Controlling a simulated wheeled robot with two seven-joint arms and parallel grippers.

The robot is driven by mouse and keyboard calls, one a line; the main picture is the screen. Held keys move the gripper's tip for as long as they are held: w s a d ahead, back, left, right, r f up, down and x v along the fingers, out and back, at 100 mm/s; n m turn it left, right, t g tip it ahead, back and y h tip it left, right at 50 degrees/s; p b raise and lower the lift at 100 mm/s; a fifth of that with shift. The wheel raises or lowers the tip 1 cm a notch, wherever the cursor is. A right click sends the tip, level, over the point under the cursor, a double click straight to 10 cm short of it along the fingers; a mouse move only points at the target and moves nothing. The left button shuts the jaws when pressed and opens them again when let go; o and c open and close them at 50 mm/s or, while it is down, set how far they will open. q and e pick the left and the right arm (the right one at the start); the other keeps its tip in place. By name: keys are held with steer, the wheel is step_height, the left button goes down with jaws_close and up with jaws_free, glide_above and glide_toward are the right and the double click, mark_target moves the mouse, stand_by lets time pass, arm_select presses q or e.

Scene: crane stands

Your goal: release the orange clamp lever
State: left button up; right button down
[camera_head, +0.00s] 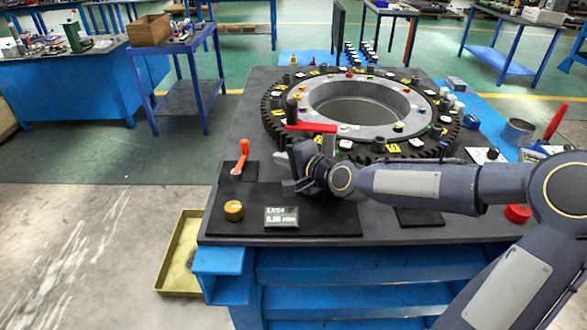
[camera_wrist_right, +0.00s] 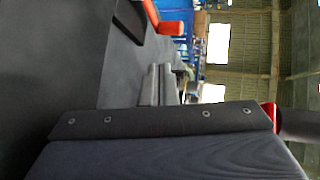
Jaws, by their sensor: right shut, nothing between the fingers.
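The orange clamp lever (camera_head: 241,158) stands tilted on a dark base plate at the left side of the table, its handle up. An orange-red part, likely this lever, shows near the top of the right wrist view (camera_wrist_right: 172,28). My right gripper (camera_head: 287,186) is to the right of the lever and a little nearer the camera, apart from it. Its fingers lie together with nothing between them, and they also show in the right wrist view (camera_wrist_right: 158,85). My left gripper is not in view.
A large toothed ring (camera_head: 270,118) with many small parts fills the back of the table. A red bar (camera_head: 310,127) on a post stands just behind my right gripper. A yellow knob (camera_head: 233,210) and a small display (camera_head: 281,217) sit in front of the lever.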

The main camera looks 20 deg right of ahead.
steer(key=shift+s+d+p, duration=0.15)
steer(key=shift+s+d, duration=0.1)
steer(key=shift+s, duration=0.35)
steer(key=shift+s+d+p, duration=0.15)
steer(key=shift+s+d, duration=0.1)
steer(key=shift+s, duration=0.35)
steer(key=shift+s+d+p, duration=0.15)
steer(key=shift+s+d, duration=0.1)
steer(key=shift+s, duration=0.35)
